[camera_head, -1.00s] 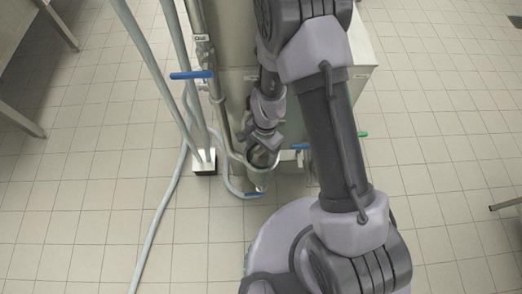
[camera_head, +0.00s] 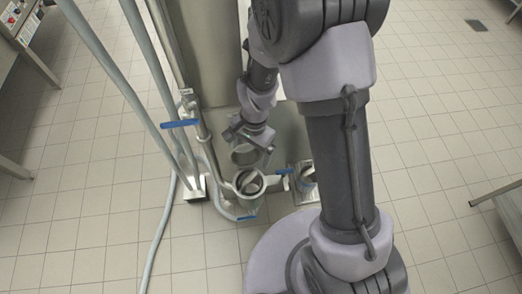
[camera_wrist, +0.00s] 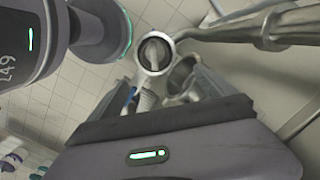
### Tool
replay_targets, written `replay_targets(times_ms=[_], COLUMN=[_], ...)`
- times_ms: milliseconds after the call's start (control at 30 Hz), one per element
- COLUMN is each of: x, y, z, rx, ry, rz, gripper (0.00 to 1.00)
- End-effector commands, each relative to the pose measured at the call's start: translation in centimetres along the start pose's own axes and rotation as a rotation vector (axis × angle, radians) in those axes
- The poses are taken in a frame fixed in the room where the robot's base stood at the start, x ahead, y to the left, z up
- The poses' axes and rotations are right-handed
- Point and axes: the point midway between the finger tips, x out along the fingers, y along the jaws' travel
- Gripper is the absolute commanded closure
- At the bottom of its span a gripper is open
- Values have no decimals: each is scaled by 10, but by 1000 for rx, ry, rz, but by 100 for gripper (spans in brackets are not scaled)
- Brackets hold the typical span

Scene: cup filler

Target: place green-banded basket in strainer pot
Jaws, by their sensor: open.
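The strainer pot (camera_head: 238,190) has a pale round rim and stands low in front of the steel machine. Its dark opening shows something light inside, too small to identify. In the wrist view its round rim (camera_wrist: 141,56) is just beyond the fingers. My gripper (camera_head: 249,138) is above and behind the pot, apart from it. In the wrist view my gripper (camera_wrist: 172,82) has its fingers spread. A tilted metal cylinder (camera_wrist: 182,76) shows between them, close to the right finger. I cannot tell whether it touches. I cannot make out a green band on any basket.
A blue-handled valve (camera_head: 180,124) and grey hoses (camera_head: 110,75) run left of the pot. A second metal container (camera_head: 303,174) stands right of the pot. The steel machine (camera_head: 205,60) rises behind. The tiled floor at left is mostly clear.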

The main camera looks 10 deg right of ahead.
Motion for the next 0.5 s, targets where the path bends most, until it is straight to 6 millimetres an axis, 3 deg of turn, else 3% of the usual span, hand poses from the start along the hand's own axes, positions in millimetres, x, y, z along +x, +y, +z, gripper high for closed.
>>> replay_targets(times_ms=[33, 100, 167, 300, 400, 500], x=[-38, -94, -135, -231, -267, -281], y=[-4, 1, 10, 53, 85, 106], z=[-3, 0, 5, 36, 60, 76], rx=[-28, -85, -132, -267, -347, -397], ry=[29, 69, 106, 241, 333, 394], rz=[-49, -112, -158, -274, -325, -349], gripper=[6, 6, 6, 6, 6, 6])
